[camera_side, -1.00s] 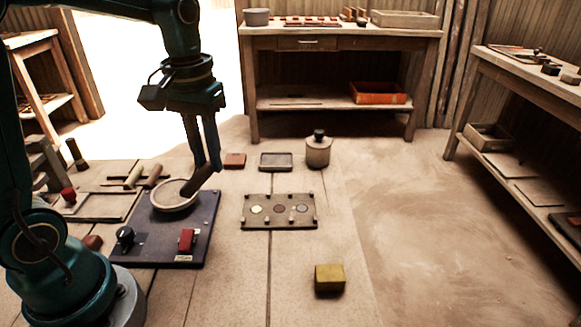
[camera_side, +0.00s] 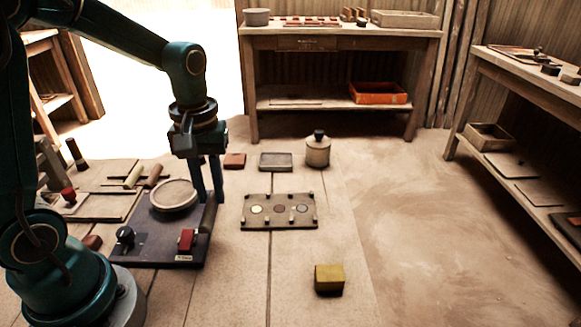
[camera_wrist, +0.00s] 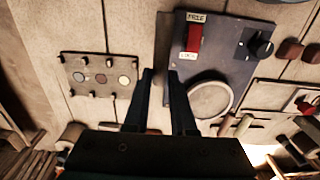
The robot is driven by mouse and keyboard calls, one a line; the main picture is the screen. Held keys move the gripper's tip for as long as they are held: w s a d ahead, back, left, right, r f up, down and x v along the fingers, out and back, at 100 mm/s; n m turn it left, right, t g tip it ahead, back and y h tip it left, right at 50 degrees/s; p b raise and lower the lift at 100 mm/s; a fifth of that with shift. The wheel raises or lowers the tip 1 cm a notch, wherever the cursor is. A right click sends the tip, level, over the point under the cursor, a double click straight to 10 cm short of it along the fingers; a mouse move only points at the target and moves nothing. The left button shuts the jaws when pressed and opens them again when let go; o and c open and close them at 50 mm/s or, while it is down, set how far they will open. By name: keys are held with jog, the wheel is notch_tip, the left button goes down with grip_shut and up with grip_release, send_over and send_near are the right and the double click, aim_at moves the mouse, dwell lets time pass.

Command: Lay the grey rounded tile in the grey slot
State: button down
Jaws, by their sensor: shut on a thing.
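My gripper (camera_side: 209,197) points down above the right edge of the blue press base. It is shut on a dark grey-brown piece (camera_side: 208,214), which hangs below the fingertips and looks long and narrow from the side. I take it for the grey tile, but its rounded outline cannot be made out. In the wrist view my gripper (camera_wrist: 160,74) has the piece (camera_wrist: 162,42) between its fingers. The slot board (camera_side: 279,226), left in the wrist view (camera_wrist: 88,61), has three round coloured marks: pale yellow, brownish and grey. The grey mark (camera_side: 302,209) is rightmost in the side view.
The blue press base (camera_side: 160,240) carries a round pale plate (camera_side: 173,195), a red switch (camera_side: 187,240) and a black knob (camera_side: 125,236). A yellow block (camera_side: 329,279), a grey tray (camera_side: 276,162) and a lidded jar (camera_side: 318,151) stand around the board. The floor between base and board is clear.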

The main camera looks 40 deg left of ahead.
send_over(250, 244)
notch_tip(250, 244, down, 4)
jog(key=shift+s, duration=0.1)
jog(key=shift+f, duration=1.8)
jog(key=shift+f, duration=0.2)
jog(key=c, duration=0.7)
grip_release()
jog(key=shift+c, duration=0.2)
